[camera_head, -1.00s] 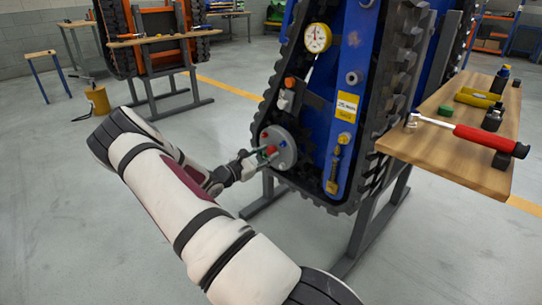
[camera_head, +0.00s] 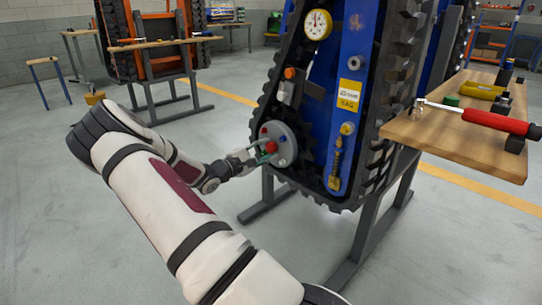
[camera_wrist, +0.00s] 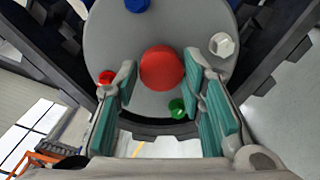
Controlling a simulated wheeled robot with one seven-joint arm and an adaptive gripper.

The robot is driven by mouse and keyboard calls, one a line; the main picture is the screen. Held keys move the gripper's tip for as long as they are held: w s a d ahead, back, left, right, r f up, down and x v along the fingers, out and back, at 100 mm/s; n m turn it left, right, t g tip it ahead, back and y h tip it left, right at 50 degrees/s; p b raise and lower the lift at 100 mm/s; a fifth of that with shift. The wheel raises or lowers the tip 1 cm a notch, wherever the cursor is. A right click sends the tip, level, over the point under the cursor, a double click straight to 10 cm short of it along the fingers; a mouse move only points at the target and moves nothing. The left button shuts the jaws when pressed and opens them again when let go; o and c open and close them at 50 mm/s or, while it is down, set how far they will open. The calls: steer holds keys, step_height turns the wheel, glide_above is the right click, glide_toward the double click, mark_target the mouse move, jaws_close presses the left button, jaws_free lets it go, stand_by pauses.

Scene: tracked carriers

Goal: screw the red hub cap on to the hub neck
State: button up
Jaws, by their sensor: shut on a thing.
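The red hub cap (camera_wrist: 162,68) is a round red piece between my fingers in the wrist view. It also shows small and red at the hub in the head view (camera_head: 270,147). My gripper (camera_wrist: 160,77) is shut on the cap, with a green-padded finger at each side. In the head view my gripper (camera_head: 250,159) reaches the hub from the left. The grey round hub plate (camera_wrist: 108,38) lies behind the cap and also shows in the head view (camera_head: 287,151). The hub neck is hidden behind the cap, so I cannot tell how they meet.
The plate carries a blue piece (camera_wrist: 138,5), a white hex piece (camera_wrist: 222,44), a small red piece (camera_wrist: 106,77) and a green piece (camera_wrist: 177,107) around the cap. Dark track surrounds it. A wooden bench (camera_head: 455,140) with a red-handled wrench (camera_head: 490,121) stands at right.

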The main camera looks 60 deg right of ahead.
steer(key=shift+s+f+m, duration=0.2)
steer(key=shift+m, duration=0.1)
steer(key=m, duration=0.4)
steer(key=shift+a+m, duration=0.1)
steer(key=shift+m, duration=0.3)
steer(key=m, duration=0.5)
steer(key=shift+f, duration=0.1)
steer(key=o, duration=1)
steer(key=shift+c, duration=0.2)
steer(key=shift+w, duration=0.15)
steer(key=shift+r, duration=0.2)
